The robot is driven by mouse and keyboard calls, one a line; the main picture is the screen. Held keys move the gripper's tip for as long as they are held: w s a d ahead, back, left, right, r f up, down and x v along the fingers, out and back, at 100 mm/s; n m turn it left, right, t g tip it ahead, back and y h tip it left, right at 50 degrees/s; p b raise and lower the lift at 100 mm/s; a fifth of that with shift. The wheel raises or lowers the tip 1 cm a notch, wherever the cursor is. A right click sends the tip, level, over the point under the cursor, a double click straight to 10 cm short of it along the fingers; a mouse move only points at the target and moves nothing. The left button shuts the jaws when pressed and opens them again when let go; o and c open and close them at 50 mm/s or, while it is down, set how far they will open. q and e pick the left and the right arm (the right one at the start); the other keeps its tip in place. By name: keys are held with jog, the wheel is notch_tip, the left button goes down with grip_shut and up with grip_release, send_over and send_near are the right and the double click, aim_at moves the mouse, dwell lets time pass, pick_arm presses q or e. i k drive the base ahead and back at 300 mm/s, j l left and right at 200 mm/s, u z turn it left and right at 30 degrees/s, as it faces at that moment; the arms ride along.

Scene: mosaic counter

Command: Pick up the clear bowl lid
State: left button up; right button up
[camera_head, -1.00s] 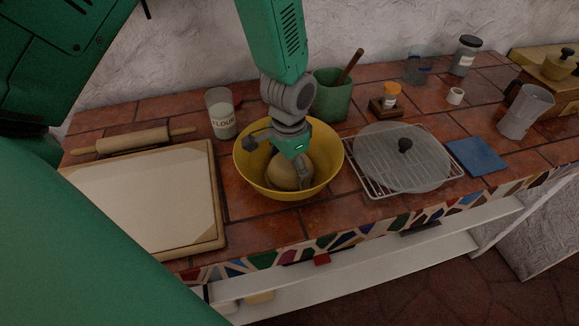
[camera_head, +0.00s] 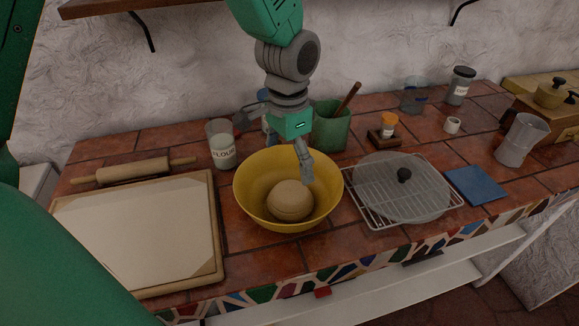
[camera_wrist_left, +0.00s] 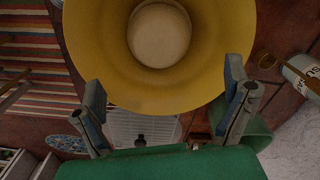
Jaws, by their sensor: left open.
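The clear bowl lid (camera_head: 420,190) is a round, see-through disc with a black knob. It lies on the wire rack (camera_head: 372,222), right of the yellow bowl (camera_head: 250,205). A ball of tan dough (camera_head: 291,201) sits in the bowl. My left gripper (camera_head: 290,150) is above the bowl's back rim, fingers down, left of the lid and apart from it. It is open and empty; one finger is partly hidden in the head view. In the left wrist view its fingers (camera_wrist_left: 168,85) are spread, with the bowl (camera_wrist_left: 90,35) beyond them. My right gripper is not in view.
A pastry board (camera_head: 140,235) and rolling pin (camera_head: 135,170) lie left.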

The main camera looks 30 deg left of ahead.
aim_at(399, 186)
jog(key=k+l, duration=0.8)
jog(key=k, duration=0.05)
